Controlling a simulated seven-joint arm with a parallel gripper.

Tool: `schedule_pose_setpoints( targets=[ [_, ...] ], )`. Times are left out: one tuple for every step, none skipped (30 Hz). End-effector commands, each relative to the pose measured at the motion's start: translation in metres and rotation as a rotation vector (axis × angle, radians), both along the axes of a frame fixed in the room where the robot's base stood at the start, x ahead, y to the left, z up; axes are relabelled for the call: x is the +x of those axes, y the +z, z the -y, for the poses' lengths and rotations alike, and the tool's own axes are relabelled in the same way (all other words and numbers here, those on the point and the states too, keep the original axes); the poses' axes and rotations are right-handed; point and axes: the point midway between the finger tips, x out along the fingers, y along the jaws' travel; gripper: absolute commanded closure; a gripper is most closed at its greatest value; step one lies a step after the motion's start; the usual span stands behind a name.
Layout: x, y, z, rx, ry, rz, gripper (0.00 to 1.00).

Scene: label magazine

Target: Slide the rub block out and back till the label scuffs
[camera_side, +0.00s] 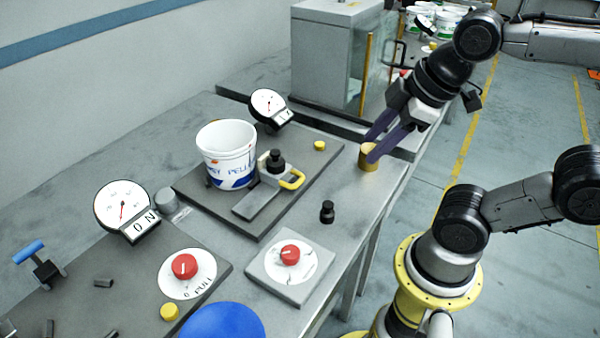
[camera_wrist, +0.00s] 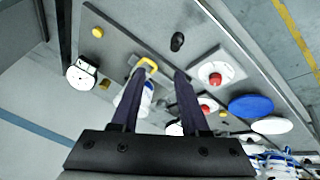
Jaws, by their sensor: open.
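The rub block (camera_side: 270,176), with a black knob on top and a yellow handle (camera_side: 292,180), sits on a short grey rail against the white tub (camera_side: 226,145) in the side view. The tub carries a blue-printed label (camera_side: 238,176); I cannot tell whether it is scuffed. My gripper (camera_side: 372,148) is open, to the right of the handle and apart from it, with its fingertips by a brass cylinder (camera_side: 368,163). In the wrist view, the handle (camera_wrist: 147,62) shows beyond my gripper (camera_wrist: 160,72), nearer the left finger, which partly hides the tub (camera_wrist: 147,100).
A black weight (camera_side: 327,211) stands on the bench in front of the dark plate (camera_side: 200,193). Dial gauges (camera_side: 268,106) stand behind and left. Red knobs (camera_side: 289,254) sit on panels at the front. A grey cabinet (camera_side: 325,55) stands at the back.

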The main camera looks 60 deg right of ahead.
Motion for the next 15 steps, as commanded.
schedule_pose_setpoints(
  targets=[
    [0.007, 0.005, 0.0, -0.049, 0.097, -0.014, 0.55],
    [0.011, 0.008, 0.0, -0.081, 0.162, -0.022, 0.55],
    [0.018, 0.012, -0.001, -0.122, 0.249, -0.036, 0.55],
    [0.022, 0.014, -0.001, -0.153, 0.314, -0.046, 0.55],
    [0.028, 0.016, -0.001, -0.182, 0.38, -0.058, 0.55],
    [0.036, 0.019, -0.001, -0.22, 0.468, -0.073, 0.55],
    [0.043, 0.021, -0.002, -0.246, 0.536, -0.088, 0.55],
    [0.049, 0.022, -0.002, -0.272, 0.604, -0.102, 0.55],
    [0.059, 0.023, -0.003, -0.303, 0.69, -0.12, 0.55],
    [0.067, 0.023, -0.003, -0.323, 0.755, -0.137, 0.55],
    [0.075, 0.023, -0.004, -0.339, 0.813, -0.152, 0.55],
    [0.085, 0.022, -0.005, -0.356, 0.879, -0.171, 0.55],
    [0.092, 0.02, -0.005, -0.361, 0.91, -0.183, 0.55],
    [0.098, 0.019, -0.006, -0.363, 0.933, -0.196, 0.55],
    [0.104, 0.016, -0.006, -0.36, 0.949, -0.21, 0.55]
  ],
)
